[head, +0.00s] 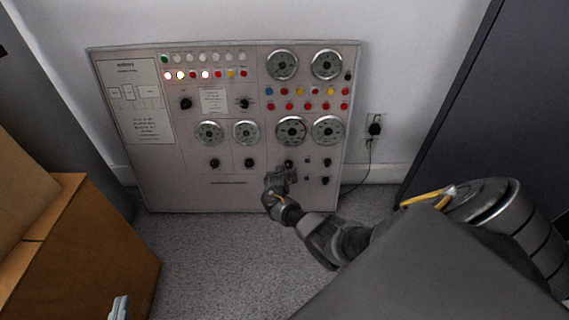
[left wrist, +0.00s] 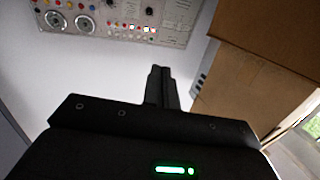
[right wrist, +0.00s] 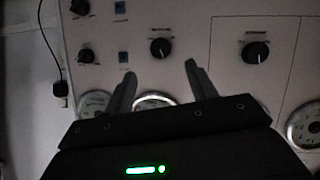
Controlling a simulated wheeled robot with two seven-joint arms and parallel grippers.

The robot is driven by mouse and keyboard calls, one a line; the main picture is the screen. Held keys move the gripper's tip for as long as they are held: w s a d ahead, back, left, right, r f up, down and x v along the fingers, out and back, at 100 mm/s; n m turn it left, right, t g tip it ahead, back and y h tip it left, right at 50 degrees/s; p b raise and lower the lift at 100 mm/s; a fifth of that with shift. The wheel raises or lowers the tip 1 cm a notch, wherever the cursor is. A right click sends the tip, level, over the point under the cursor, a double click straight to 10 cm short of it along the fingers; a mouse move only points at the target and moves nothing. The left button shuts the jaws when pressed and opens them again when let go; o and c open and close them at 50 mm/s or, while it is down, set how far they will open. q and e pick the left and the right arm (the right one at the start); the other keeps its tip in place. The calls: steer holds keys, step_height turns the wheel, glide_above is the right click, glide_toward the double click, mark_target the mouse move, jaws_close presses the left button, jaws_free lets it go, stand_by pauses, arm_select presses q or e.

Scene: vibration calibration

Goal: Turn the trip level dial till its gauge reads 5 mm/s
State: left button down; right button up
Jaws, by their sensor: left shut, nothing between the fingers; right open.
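The panel (head: 225,190) leans against the wall with gauges, lamps and black dials. I cannot read its labels, so I cannot tell which dial is the trip level. One black dial (right wrist: 160,47) is ahead of my right gripper (right wrist: 160,69), which is open, its fingers apart with nothing between them. In the head view the right gripper (head: 283,178) is just below that dial. A gauge (head: 291,130) sits above the dial; its reading is too small to tell. My left gripper (left wrist: 160,70) is shut and empty, away from the panel; its tip (head: 119,308) shows at the head view's bottom.
Cardboard boxes (head: 95,235) stand at left. A wall outlet (head: 375,128) with a cord is right of the panel. Carpet (head: 210,260) before it is clear.

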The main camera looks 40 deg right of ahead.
arm_select(q)
steer(key=shift+a+f+g+y, duration=0.25)
steer(key=shift+a+f+y, duration=0.15)
steer(key=shift+f, duration=0.15)
steer(key=shift+a+f+g+y, duration=0.25)
steer(key=shift+f+y, duration=0.15)
steer(key=shift+f, duration=0.1)
